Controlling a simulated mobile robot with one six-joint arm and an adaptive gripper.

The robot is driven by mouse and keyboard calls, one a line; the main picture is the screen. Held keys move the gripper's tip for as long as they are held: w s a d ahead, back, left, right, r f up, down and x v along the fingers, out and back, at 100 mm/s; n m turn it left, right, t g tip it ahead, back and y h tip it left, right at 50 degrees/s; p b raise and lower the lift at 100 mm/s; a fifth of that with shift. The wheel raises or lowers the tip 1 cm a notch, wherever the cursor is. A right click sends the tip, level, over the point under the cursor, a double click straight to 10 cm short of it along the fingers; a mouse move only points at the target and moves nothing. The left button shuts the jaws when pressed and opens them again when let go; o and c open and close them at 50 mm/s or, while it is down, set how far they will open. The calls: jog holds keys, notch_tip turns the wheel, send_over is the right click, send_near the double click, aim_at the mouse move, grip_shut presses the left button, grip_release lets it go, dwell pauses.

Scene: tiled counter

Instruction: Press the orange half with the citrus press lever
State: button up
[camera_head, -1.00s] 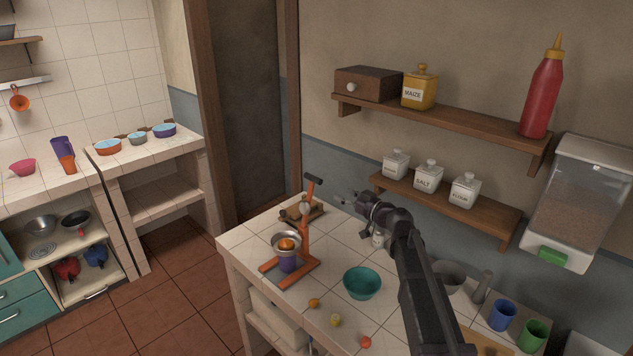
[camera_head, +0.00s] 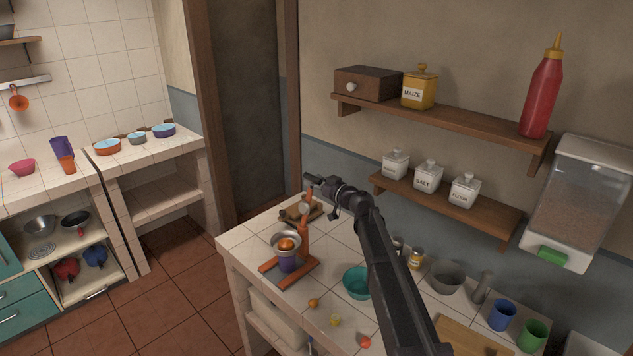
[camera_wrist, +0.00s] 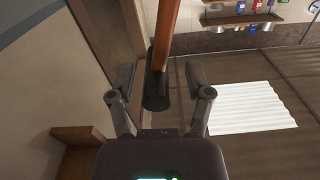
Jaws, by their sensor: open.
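The orange citrus press (camera_head: 304,238) stands on the tiled counter (camera_head: 250,236). The orange half (camera_head: 286,244) sits in its metal bowl, above a purple cup (camera_head: 288,264). The press lever is raised; its orange bar (camera_wrist: 166,35) and black grip (camera_wrist: 156,92) show in the wrist view. My gripper (camera_wrist: 159,82) is open, with one finger on each side of the black grip. Gaps show between the fingers and the grip. In the head view my gripper (camera_head: 318,184) is at the lever's top and partly hides it.
A teal bowl (camera_head: 356,283) stands right of the press, partly behind my arm. Small fruits (camera_head: 335,320) lie along the counter's front. A wooden holder (camera_head: 296,214) is behind the press. Wall shelves with jars (camera_head: 428,177) are to the right.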

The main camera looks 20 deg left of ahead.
jog(key=shift+w+a, duration=0.25)
jog(key=shift+a, duration=0.25)
